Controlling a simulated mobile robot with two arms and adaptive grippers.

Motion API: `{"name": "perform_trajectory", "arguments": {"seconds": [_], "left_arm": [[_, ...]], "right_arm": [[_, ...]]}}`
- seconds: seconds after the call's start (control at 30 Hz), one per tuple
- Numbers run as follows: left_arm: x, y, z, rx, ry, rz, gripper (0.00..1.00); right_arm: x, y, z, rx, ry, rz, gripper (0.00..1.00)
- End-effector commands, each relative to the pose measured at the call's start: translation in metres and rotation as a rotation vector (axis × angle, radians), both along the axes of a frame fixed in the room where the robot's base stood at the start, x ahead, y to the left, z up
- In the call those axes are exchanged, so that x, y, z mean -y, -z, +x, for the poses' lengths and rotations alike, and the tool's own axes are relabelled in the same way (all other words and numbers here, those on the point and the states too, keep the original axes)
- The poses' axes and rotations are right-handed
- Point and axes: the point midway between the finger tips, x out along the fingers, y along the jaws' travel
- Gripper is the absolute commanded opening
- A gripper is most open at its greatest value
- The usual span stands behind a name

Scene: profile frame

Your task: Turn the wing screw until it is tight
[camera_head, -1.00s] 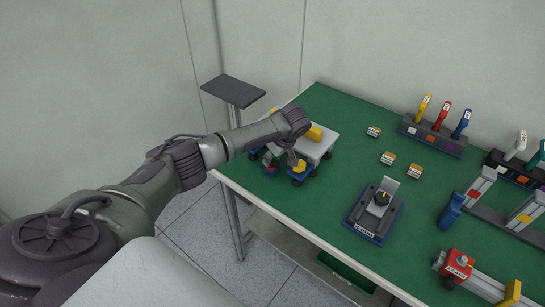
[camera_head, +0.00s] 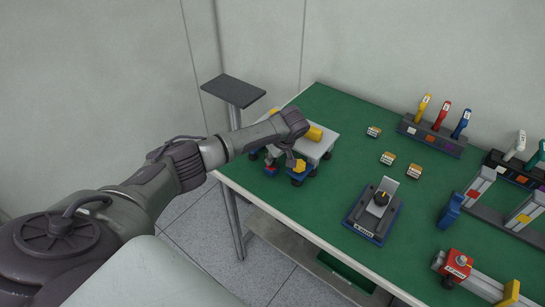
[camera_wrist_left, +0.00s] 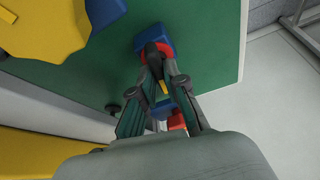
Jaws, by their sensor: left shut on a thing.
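My left gripper (camera_wrist_left: 158,60) is shut at a red ring (camera_wrist_left: 166,52) on a blue block (camera_wrist_left: 160,24) over the green table. The wing screw is mostly hidden between its fingertips; only a dark piece and a bit of yellow show there. My right gripper is not in view.
A light grey frame (camera_head: 318,149) with a yellow cylinder (camera_head: 315,133) stands just behind the gripper. A dark fixture with a knob (camera_head: 373,217) and a tool rack (camera_head: 432,135) stand to the right. Bare green table (camera_head: 340,175) lies between.

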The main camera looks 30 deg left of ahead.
Motion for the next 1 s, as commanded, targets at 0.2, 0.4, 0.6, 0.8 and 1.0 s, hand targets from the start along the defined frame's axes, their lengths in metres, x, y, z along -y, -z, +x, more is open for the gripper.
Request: {"name": "perform_trajectory", "arguments": {"seconds": [0.2,0.4,0.6,0.8,1.0], "left_arm": [[0.000,-0.003,-0.002,-0.003,0.109,-0.003,0.00],[0.000,-0.004,-0.003,-0.003,0.276,-0.003,0.00],[-0.001,-0.003,-0.004,-0.002,0.465,-0.003,0.00],[-0.002,-0.002,-0.003,0.000,0.654,-0.003,0.00],[-0.003,-0.001,-0.004,0.000,0.845,-0.003,0.00]], "right_arm": [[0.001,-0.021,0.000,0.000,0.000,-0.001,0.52],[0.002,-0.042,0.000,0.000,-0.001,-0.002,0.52],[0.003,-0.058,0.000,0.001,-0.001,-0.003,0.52],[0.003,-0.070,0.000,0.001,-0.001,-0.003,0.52],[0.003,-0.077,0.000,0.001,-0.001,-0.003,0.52]]}}
